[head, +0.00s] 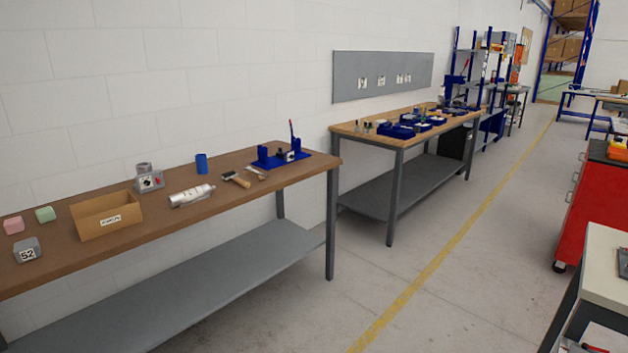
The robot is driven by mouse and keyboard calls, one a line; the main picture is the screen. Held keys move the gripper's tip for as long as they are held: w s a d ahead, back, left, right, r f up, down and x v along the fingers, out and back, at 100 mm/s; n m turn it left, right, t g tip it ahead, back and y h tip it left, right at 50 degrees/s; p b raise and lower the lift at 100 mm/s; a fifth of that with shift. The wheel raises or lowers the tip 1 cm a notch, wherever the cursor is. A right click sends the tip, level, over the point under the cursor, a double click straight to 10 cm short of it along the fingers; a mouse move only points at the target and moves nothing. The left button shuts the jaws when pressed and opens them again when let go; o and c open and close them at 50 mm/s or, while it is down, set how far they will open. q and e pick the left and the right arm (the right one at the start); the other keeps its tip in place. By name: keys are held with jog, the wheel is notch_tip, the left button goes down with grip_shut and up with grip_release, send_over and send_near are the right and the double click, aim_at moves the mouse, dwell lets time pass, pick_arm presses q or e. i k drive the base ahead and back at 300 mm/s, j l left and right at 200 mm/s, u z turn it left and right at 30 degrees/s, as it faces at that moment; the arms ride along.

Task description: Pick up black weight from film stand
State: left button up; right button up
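Neither of my grippers shows in the head view. I cannot clearly pick out the black weight or the film stand at this distance. A blue fixture (270,163) with an upright red-tipped lever stands at the far right end of the near brown workbench (225,186). A small dark part sits in it, too small to identify. Several small dark items stand on the second workbench (398,140) behind, also too small to tell apart.
Open floor (450,265) lies right of the benches. A red cabinet (594,215) stands at the right.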

aim_at(280, 154)
jog(key=i, duration=1.85)
jog(key=i+l+u, duration=0.15)
jog(key=i+u, duration=0.25)
jog(key=i+l+u, duration=0.4)
jog(key=i, duration=0.15)
jog(key=i+l+u, duration=1.05)
jog(key=l+u, duration=0.2)
jog(key=l, duration=0.3)
